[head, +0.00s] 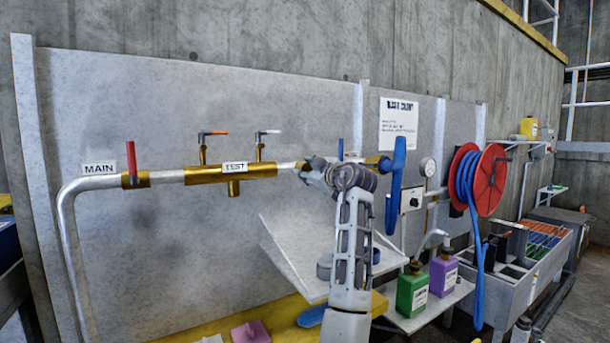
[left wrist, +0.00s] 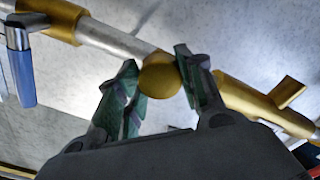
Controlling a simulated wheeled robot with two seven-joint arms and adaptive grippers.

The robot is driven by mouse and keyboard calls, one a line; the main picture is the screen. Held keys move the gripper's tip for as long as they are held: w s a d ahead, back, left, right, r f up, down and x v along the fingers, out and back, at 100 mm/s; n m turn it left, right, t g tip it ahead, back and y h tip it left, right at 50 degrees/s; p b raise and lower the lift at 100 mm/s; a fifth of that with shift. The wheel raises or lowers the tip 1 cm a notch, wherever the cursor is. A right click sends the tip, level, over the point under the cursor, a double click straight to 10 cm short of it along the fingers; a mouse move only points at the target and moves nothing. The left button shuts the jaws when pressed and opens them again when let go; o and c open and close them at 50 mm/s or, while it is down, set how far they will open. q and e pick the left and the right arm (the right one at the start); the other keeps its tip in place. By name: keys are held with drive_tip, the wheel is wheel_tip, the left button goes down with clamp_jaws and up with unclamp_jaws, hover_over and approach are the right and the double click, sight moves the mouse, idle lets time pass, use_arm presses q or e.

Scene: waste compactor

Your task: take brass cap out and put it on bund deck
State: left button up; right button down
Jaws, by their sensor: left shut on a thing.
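The brass cap (left wrist: 158,76) shows as a round brass face between my left gripper's green-padded fingers in the left wrist view. My left gripper (left wrist: 162,82) is shut on it, in front of the pale pipe. Whether the cap is still seated on a fitting cannot be told. In the head view my left gripper (head: 308,168) is at the pipe, right of the brass TEST fitting (head: 232,173), and hides the cap. A yellow deck (head: 280,309), which looks like the bund deck, lies low in front of the panel. My right gripper is not in view.
A sloped grey tray (head: 285,262) juts out below the pipe. A pink block (head: 250,332) and a blue item (head: 312,315) are on the yellow deck. Green (head: 412,293) and purple (head: 443,274) bottles stand right of my arm. A red hose reel (head: 489,180) hangs farther right.

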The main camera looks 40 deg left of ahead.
use_arm(q)
drive_tip(key=o, duration=1.2)
drive_tip(key=shift+c, duration=0.4)
drive_tip(key=shift+r+m+p, duration=0.15)
drive_tip(key=shift+m+p, duration=0.55)
drive_tip(key=shift+p, duration=0.1)
drive_tip(key=shift+m+p, duration=1.4)
drive_tip(key=shift+m, duration=0.4)
